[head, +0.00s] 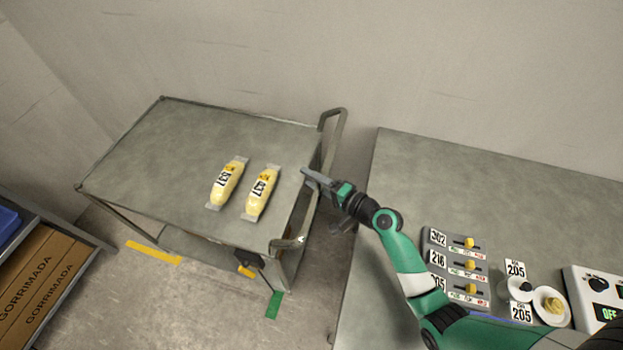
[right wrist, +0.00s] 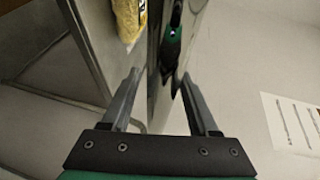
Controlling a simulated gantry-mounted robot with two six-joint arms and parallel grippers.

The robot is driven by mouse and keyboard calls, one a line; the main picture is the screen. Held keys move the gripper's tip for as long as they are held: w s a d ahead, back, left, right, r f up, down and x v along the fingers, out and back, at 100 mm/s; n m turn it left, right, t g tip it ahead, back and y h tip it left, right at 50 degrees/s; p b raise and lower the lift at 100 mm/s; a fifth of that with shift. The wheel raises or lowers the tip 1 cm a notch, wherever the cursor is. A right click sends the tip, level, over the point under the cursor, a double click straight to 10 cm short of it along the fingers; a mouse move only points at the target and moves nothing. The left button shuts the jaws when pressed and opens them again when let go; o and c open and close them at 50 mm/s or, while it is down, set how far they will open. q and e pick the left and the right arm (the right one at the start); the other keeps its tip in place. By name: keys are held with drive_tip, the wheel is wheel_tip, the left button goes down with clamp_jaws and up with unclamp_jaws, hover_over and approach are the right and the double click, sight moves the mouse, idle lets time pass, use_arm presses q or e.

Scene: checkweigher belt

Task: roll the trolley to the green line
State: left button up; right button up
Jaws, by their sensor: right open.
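The trolley (head: 135,150) is a grey metal cart with a flat top, standing left of the grey table. Its tubular handle (head: 333,113) is on its right side. The green line (head: 273,305) is a short strip on the floor near the trolley's front right corner. My right gripper (head: 316,181) is open at the handle. In the right wrist view a upright metal bar, apparently the handle (right wrist: 157,85), shows between the open fingers (right wrist: 162,82); I cannot tell whether they touch it. My left gripper is not in view.
Two yellow packs (head: 228,182) lie on the trolley top. A yellow strip (head: 153,252) marks the floor left of the green one. A shelf with brown boxes (head: 40,285) stands at lower left.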

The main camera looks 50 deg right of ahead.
drive_tip(key=s+r+p, duration=0.1)
drive_tip(key=s+r, duration=0.1)
drive_tip(key=s, duration=0.9)
drive_tip(key=shift+s+p, duration=0.15)
drive_tip(key=shift+p, duration=0.2)
drive_tip(key=shift+d+r, duration=0.1)
